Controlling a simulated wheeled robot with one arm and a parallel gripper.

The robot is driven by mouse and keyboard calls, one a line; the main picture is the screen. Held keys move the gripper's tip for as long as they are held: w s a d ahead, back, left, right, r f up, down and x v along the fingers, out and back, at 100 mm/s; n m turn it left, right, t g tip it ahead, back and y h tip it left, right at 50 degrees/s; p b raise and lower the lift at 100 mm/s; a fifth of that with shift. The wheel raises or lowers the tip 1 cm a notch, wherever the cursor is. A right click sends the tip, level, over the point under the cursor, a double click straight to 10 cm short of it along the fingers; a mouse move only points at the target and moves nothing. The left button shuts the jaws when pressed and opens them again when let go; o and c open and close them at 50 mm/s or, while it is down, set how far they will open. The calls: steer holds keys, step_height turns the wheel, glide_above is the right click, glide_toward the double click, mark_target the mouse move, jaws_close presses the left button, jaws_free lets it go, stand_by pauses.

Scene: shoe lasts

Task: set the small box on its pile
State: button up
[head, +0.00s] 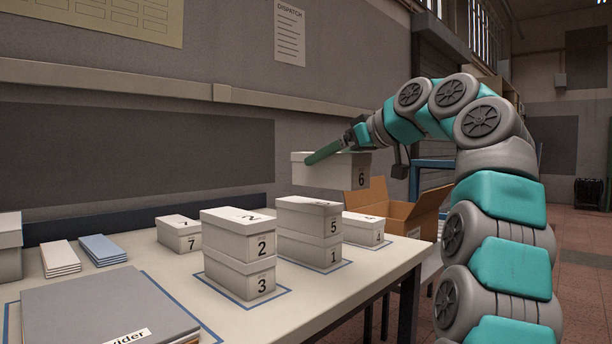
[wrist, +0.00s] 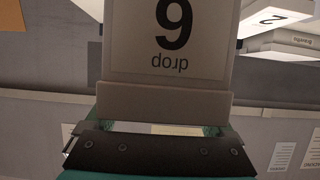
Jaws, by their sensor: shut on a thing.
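My gripper (head: 318,155), with green fingers, is shut on a white box marked 6 (head: 345,174), held in the air above the far side of the table. In the wrist view the box face (wrist: 168,40) shows upside down with a 6 and a word that looks like "drop", above the gripper's dark bar (wrist: 150,148). Box 2 (head: 238,232) sits on box 3 (head: 240,275). Box 5 (head: 309,216) sits on box 1 (head: 308,248). Both piles stand within blue outlines on the table. Box 7 (head: 179,235) stands alone. Another low box (head: 363,229) stands behind the 5 and 1 pile; its number is unclear.
An open cardboard carton (head: 398,212) stands beyond the table's right end. A grey folder (head: 100,305) and paper stacks (head: 102,249) lie at the left of the table (head: 330,292). A large box (head: 9,248) stands at the left edge. The front right of the table is bare.

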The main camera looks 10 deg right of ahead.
steer(key=w+a+f, duration=0.1)
steer(key=w, duration=0.2)
steer(key=w+f+p, duration=0.1)
steer(key=w+f, duration=0.1)
steer(key=w, duration=0.1)
steer(key=w+a+f, duration=0.1)
steer(key=w, duration=0.3)
steer(key=shift+a+f, duration=0.2)
steer(key=shift+a, duration=0.1)
steer(key=shift+f, duration=0.2)
steer(key=o, duration=1.3)
steer(key=shift+c, duration=0.2)
steer(key=shift+r, duration=0.2)
steer(key=shift+s+r+p, duration=0.1)
steer(key=shift+p, duration=0.2)
steer(key=v, duration=1.2)
